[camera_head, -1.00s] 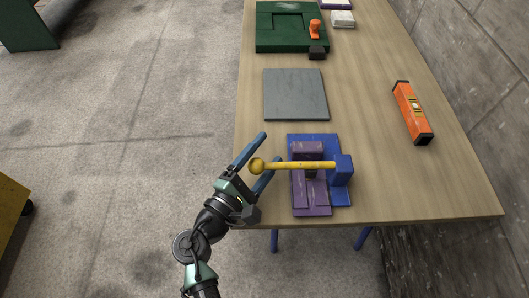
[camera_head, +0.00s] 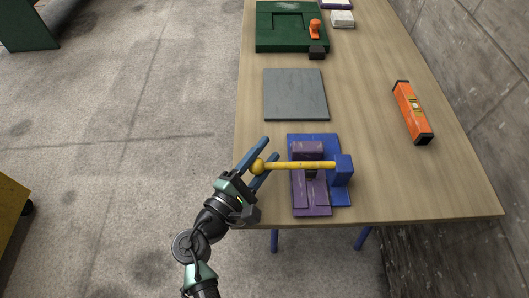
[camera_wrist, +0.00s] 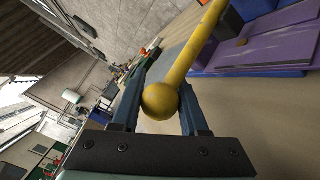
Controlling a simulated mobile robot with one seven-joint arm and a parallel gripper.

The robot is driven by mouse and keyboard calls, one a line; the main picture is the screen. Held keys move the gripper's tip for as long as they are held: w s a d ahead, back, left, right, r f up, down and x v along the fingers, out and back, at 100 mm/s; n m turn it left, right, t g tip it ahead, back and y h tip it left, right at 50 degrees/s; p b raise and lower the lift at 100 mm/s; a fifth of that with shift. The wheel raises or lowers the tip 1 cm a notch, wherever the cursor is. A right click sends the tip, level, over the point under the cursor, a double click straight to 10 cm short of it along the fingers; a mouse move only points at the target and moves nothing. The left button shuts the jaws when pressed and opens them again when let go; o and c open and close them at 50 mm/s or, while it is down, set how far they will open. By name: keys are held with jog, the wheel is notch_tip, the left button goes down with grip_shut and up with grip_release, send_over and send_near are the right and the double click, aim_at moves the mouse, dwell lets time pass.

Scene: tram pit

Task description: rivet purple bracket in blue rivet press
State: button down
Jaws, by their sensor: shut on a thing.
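The blue rivet press (camera_head: 343,170) stands near the front edge of the table. Its yellow lever (camera_head: 300,166) reaches left from the press and ends in a round yellow knob (camera_head: 258,166). The purple bracket (camera_head: 312,195) lies in the press under the lever; the lever hides part of it. My gripper (camera_head: 264,149) is at the left of the press, shut on the knob. In the wrist view the knob (camera_wrist: 161,101) sits between my two blue fingers, and the purple bracket (camera_wrist: 275,42) shows at the upper right.
A grey plate (camera_head: 295,94) lies behind the press. An orange level (camera_head: 412,112) lies at the right. A green fixture (camera_head: 285,27) with an orange handle (camera_head: 315,27) stands at the back. Bare table lies between press and level.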

dwell(0.8)
jog(key=shift+r+p, duration=0.75)
jog(key=shift+p, duration=0.2)
jog(key=d+r+m+g+y+p, duration=0.1)
jog(key=r+p, duration=0.4)
jog(key=p, duration=0.5)
jog(key=d+r+m+g+y+p, duration=0.2)
jog(key=d+r+m+p, duration=0.3)
jog(key=p, duration=0.5)
jog(key=shift+d+r+m+y, duration=0.3)
jog(key=shift+d+r+y, duration=0.15)
jog(key=shift+r+y, duration=0.35)
jog(key=shift+d, duration=0.1)
jog(key=shift+c, duration=2.2)
grip_release()
jog(key=shift+f, duration=0.1)
